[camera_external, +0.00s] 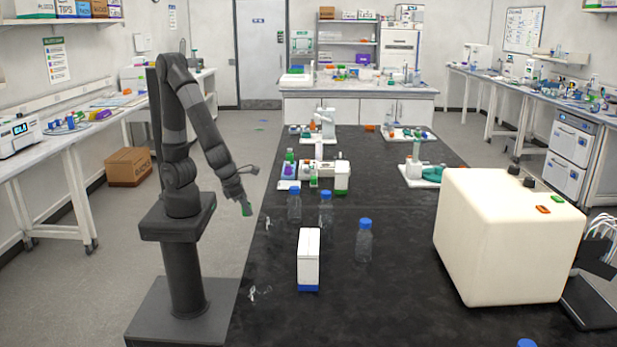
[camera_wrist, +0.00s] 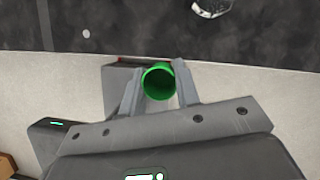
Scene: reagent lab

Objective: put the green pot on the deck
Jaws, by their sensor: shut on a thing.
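The green pot (camera_wrist: 159,83) is between the two fingers of my gripper (camera_wrist: 157,90) in the wrist view, its round open mouth facing the camera. My gripper is shut on it. In the external view, my gripper (camera_external: 245,203) hangs by the left edge of the black bench (camera_external: 330,235), and a small green part of the pot (camera_external: 247,210) shows at its tip. In the wrist view, the pale floor lies behind the pot, with the dark bench top (camera_wrist: 120,25) beyond. I cannot tell which thing is the deck.
Clear bottles with blue caps (camera_external: 294,205) and a white box with a blue base (camera_external: 308,262) stand on the bench. A large cream machine (camera_external: 500,240) fills its right side. Small clear items lie near the left edge. Racks and instruments stand farther back.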

